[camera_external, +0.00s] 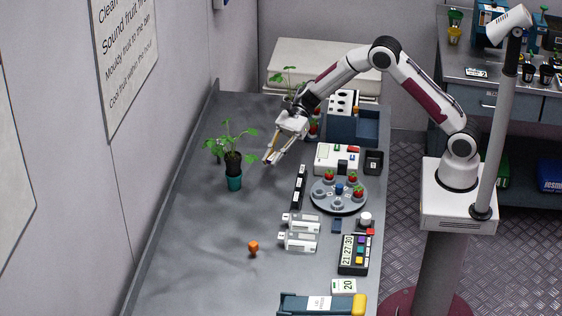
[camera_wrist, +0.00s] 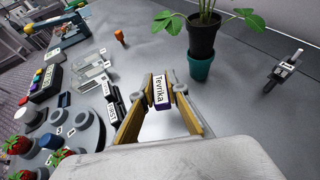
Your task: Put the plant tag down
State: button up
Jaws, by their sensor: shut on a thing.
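My gripper (camera_external: 269,159) hangs over the grey bench, to the right of the potted plant in the external view. In the wrist view my gripper (camera_wrist: 160,90) has its two fingertips closed on the plant tag (camera_wrist: 158,89). The tag is a small white label with a purple edge, reading "Tevrika". The potted plant (camera_external: 233,163) stands upright in a black pot set in a teal one; it also shows at the top of the wrist view (camera_wrist: 202,40). The tag looks raised above the bench, but its exact height I cannot tell.
A round grey tray (camera_external: 325,203) with strawberries, a white device (camera_external: 337,157) and several white clips (camera_external: 300,222) line the bench's right side. The bench left of and below the plant pot is clear.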

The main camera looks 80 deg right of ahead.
aim_at(273, 181)
jog(key=shift+f, duration=1)
jog(key=shift+f, duration=0.1)
jog(key=shift+f, duration=1.8)
jog(key=shift+f, duration=0.15)
jog(key=o, duration=0.8)
jog(key=shift+c, duration=0.2)
jog(key=shift+r+v, duration=0.2)
jog(key=shift+v, duration=3.6)
jog(key=shift+w, duration=0.1)
